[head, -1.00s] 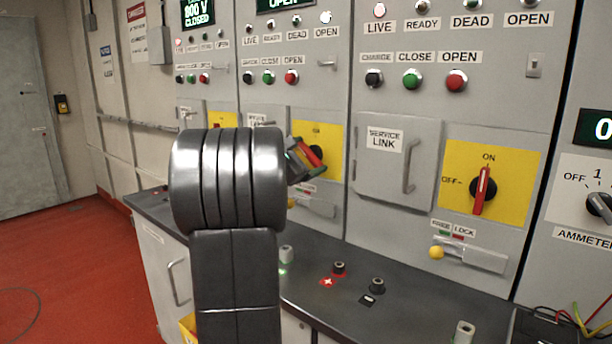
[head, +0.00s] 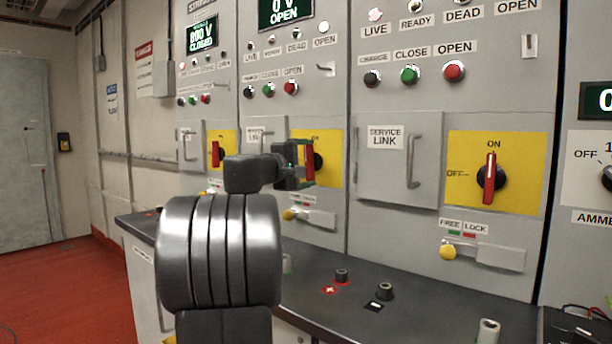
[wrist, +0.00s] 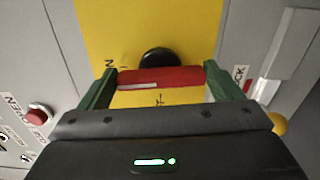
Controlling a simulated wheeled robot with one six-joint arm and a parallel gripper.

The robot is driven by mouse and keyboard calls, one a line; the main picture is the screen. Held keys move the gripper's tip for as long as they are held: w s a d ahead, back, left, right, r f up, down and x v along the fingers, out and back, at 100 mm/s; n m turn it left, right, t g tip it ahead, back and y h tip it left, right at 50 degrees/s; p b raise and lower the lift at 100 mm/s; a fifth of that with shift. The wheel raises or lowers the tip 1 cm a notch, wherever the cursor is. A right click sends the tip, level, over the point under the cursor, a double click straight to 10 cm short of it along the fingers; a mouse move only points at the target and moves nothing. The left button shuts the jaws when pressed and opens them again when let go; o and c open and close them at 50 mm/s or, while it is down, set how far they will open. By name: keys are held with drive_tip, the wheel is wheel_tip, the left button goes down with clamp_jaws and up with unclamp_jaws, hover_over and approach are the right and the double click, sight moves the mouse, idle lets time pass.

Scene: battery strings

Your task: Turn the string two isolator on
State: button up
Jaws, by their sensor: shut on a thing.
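The string two isolator is on the middle panel, on a yellow plate (head: 331,160). Its red handle (head: 310,165) stands upright in the head view, partly covered by my gripper (head: 303,163). In the wrist view the red handle (wrist: 180,77) lies straight across between the green fingers of my gripper (wrist: 161,85), in front of the black knob (wrist: 160,57). The fingers are shut on the handle's two sides. The handle's white-marked end points toward the partly hidden ON label. The OFF label is mostly hidden.
The yellow lock knob (head: 289,214) is below the isolator. The right panel's red isolator handle (head: 490,178) points to ON. A grey counter (head: 420,318) with several posts runs below the panels. The string two display (head: 285,10) reads 0 V OPEN.

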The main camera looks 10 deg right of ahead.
drive_tip(key=shift+f+m+b, duration=0.1)
drive_tip(key=shift+m+b, duration=0.3)
drive_tip(key=shift+m, duration=0.2)
drive_tip(key=o, duration=0.8)
drive_tip(key=p+v, duration=0.1)
drive_tip(key=v, duration=1.3)
drive_tip(key=shift+d, duration=0.15)
